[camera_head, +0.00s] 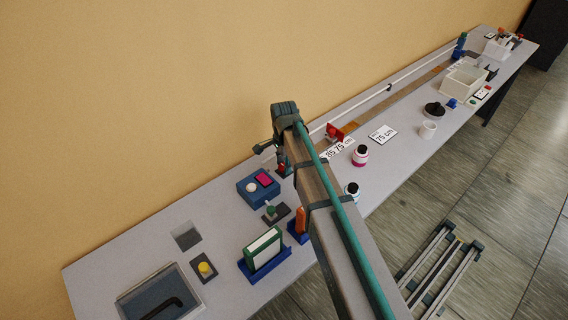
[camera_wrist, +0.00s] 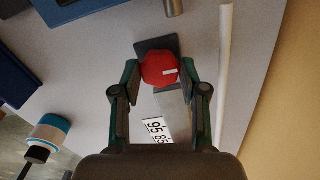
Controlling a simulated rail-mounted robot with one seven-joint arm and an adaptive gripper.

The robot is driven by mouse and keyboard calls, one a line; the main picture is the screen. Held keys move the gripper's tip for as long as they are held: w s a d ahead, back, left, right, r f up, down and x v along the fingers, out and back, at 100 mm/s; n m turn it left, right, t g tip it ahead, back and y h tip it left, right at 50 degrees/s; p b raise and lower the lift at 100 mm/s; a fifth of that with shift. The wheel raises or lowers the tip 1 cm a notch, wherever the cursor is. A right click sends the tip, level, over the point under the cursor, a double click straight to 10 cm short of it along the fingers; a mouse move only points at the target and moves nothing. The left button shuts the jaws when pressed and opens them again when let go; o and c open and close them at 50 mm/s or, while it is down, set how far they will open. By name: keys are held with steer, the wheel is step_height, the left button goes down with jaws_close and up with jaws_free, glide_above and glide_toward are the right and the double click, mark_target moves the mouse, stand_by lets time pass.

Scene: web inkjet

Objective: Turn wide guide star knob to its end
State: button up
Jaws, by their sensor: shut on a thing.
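The red star knob (camera_wrist: 158,70), with a small white mark on its face, sits by a dark square plate (camera_wrist: 157,45) in the wrist view. My gripper (camera_wrist: 159,66) has its two fingers on opposite sides of the knob and is shut on it. A number strip (camera_wrist: 156,129) reading 95 and 85 lies near the knob. In the head view my arm crosses the middle of the bench. A small red part (camera_head: 282,169) shows by the end of my arm, but most of the gripper is hidden there.
A white rail (camera_wrist: 225,60) runs beside my right finger. A blue box (camera_head: 262,187) with a pink button stands close to my arm, and bottles (camera_head: 360,155) stand beyond it. A red part (camera_head: 334,131) stands farther along the rail.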

steer(key=o, duration=1.1)
steer(key=shift+o, duration=0.2)
steer(key=shift+r, duration=0.1)
step_height(320, 180, up, 12)
